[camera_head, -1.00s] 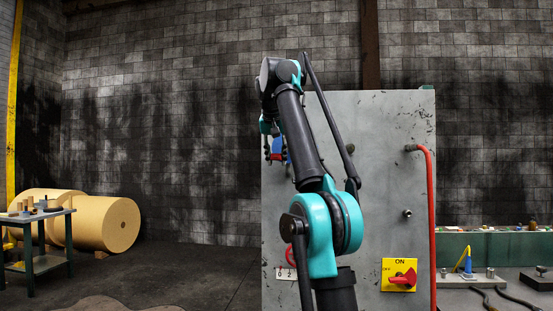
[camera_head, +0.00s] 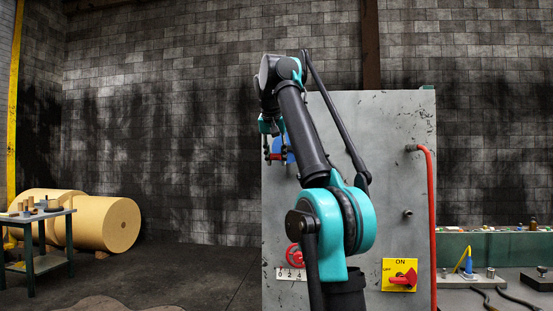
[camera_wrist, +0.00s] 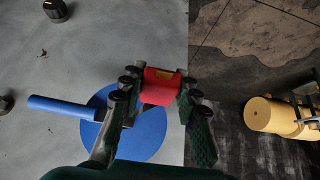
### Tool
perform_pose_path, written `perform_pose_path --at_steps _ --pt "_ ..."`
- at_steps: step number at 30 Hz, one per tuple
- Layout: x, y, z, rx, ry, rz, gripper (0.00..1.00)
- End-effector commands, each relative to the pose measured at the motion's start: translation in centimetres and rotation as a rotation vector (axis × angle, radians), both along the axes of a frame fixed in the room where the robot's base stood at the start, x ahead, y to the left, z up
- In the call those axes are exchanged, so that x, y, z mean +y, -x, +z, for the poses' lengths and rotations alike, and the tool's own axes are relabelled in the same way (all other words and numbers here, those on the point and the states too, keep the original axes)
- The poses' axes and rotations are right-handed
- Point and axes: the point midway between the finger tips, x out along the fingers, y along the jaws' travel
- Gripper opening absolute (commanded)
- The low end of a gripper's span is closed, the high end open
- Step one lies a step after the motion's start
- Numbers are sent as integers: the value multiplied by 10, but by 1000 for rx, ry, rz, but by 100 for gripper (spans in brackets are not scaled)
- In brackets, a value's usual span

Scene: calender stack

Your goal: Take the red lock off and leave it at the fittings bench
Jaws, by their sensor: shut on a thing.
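The red lock (camera_wrist: 160,87) is held between the two fingers of my gripper (camera_wrist: 156,92) in the wrist view. My gripper (camera_head: 273,156) also shows in the head view at the panel's left edge, with the lock as a small red patch (camera_head: 277,157) between its fingers. Behind the lock, a blue disc with a handle (camera_wrist: 150,140) sits on the grey panel (camera_wrist: 100,40). The lock overlaps the disc's upper right part in the picture. I see no shackle, and cannot tell whether lock and disc touch.
A table with small fittings (camera_head: 42,215) stands at the far left by tan rolls (camera_head: 108,224). A green-backed bench (camera_head: 490,245) is at the right. Floor between table and panel is clear.

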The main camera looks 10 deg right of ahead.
Motion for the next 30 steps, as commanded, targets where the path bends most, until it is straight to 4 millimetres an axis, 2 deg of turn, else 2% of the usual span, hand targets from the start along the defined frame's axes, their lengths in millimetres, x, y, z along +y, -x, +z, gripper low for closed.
perform_pose_path --at_steps 21,30 --pt "8 24 0 0 0 0 0" --pt "8 25 0 0 0 0 0"
